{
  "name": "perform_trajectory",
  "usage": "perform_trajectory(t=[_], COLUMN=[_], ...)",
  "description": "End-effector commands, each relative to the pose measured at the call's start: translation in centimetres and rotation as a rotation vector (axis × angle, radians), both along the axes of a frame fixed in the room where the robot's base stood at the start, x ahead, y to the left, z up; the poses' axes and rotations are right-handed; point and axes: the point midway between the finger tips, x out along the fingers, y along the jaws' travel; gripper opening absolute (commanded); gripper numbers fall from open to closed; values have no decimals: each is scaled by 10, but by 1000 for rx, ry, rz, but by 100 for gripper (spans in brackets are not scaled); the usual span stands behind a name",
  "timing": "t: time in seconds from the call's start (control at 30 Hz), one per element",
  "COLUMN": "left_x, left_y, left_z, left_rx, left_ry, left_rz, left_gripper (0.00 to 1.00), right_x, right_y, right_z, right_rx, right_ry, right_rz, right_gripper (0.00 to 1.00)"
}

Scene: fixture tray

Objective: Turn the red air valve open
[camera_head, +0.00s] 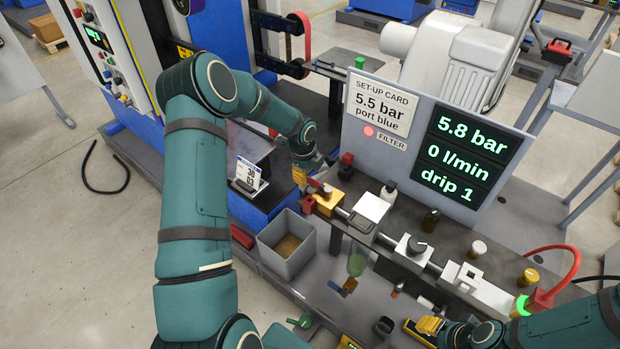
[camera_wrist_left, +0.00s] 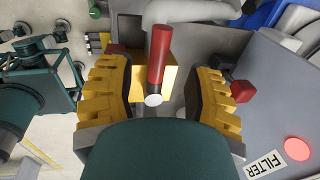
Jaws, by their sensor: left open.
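The red air valve shows as a red lever (camera_wrist_left: 160,55) with a pale round end, on a yellow block (camera_wrist_left: 165,84) in the left wrist view. In the head view, the yellow block (camera_head: 329,204) sits at the left end of the row of fittings, with the lever partly hidden near my gripper. My left gripper (camera_head: 304,176) is open over the block. In the wrist view its yellow fingers stand either side of the lever, with gaps visible. My right gripper (camera_head: 428,327) is at the lower right, and its opening is unclear.
A display panel (camera_head: 408,150) behind the row reads 5.8 bar, 0 l/min, drip 1; its card says 5.5 bar, port blue. A grey bin (camera_head: 287,261) stands in front. A red-capped post (camera_head: 346,162) is close to the right of my left gripper. A red hose (camera_head: 572,262) curves at right.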

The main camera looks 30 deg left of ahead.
Motion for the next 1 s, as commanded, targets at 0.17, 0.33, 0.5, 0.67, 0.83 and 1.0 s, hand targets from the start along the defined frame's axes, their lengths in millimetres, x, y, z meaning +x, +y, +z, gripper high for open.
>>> perform_trajectory(t=[0.17,0.33,0.5,0.67,0.83,1.0], left_x=[-7,-12,-15,-16,-15,-15], left_y=[1,1,1,1,1,1], left_z=[38,62,73,74,74,74], left_rx=[2,1,-1,-1,-1,-1], left_ry=[-1,0,2,3,2,2], left_rz=[0,0,-1,-1,-1,-1], left_gripper=[52,52,52,52,52,52], right_x=[0,0,0,0,0,0], right_y=[0,0,0,0,0,0], right_z=[0,0,0,0,0,0], right_rx=[0,0,0,0,0,0], right_ry=[0,0,0,0,0,0], right_rz=[0,0,0,0,0,0], right_gripper=[47,47,47,47,47,47])
